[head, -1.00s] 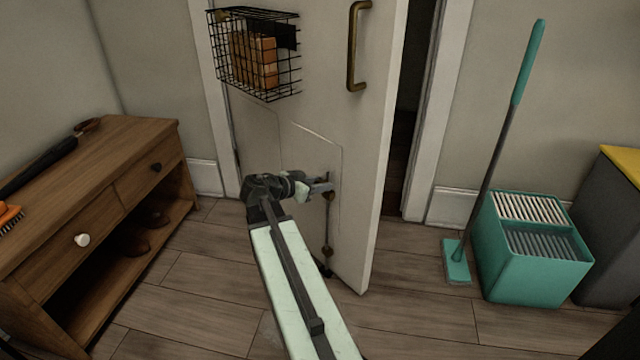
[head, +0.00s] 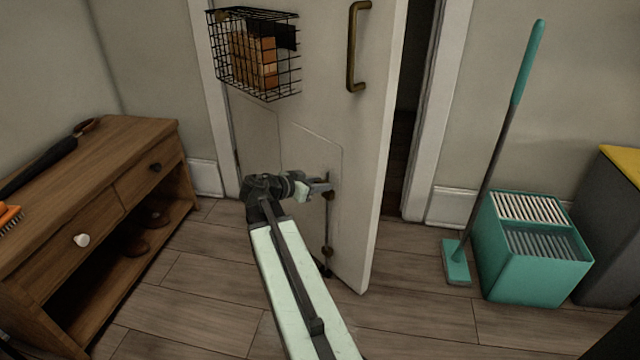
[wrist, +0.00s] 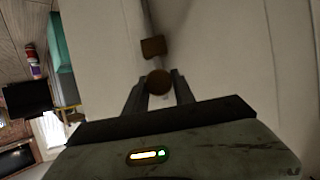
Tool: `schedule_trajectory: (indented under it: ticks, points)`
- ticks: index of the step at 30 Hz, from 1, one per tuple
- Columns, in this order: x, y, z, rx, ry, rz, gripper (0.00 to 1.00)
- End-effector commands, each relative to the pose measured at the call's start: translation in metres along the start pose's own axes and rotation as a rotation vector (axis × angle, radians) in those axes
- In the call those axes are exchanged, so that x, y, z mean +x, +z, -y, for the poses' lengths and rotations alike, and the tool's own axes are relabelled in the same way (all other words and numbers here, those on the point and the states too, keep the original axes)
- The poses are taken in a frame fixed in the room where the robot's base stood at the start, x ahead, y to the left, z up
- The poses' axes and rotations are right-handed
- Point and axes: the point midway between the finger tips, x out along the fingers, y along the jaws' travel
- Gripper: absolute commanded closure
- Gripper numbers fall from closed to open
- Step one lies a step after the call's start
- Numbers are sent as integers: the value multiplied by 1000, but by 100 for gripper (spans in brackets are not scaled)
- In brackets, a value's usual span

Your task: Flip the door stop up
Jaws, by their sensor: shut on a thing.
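The door stop (head: 327,228) is a thin dark vertical rod with brownish fittings, mounted low on the white door (head: 370,150). Its lower end (head: 327,270) is close to the floor. My gripper (head: 326,187) is at the upper end of the rod, against the door face. In the wrist view, the gripper's two fingers (wrist: 160,92) stand on either side of a round brown knob (wrist: 158,80) of the door stop, closed on it. A second brown fitting (wrist: 152,47) sits beyond the knob along the rod.
The door stands ajar, with a dark gap at its right. A wire basket (head: 253,55) and a brass handle (head: 355,45) are on the door above my gripper. A wooden cabinet (head: 150,125) stands left; a teal bucket (head: 530,270) and mop (head: 495,150) stand right. Floor between is clear.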

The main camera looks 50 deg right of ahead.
Motion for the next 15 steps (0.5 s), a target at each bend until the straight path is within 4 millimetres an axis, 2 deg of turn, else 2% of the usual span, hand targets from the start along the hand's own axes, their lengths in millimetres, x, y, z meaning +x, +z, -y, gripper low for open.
schedule_trajectory:
  ticks: [1, 5, 12, 15]
  points:
    - [-1, 1, 5, 0, -13, 0, 100]
    - [-4, -5, 5, 0, -14, 0, 100]
    - [-16, -34, 5, 0, -14, 1, 100]
    - [-15, -33, 5, -1, -13, 0, 100]
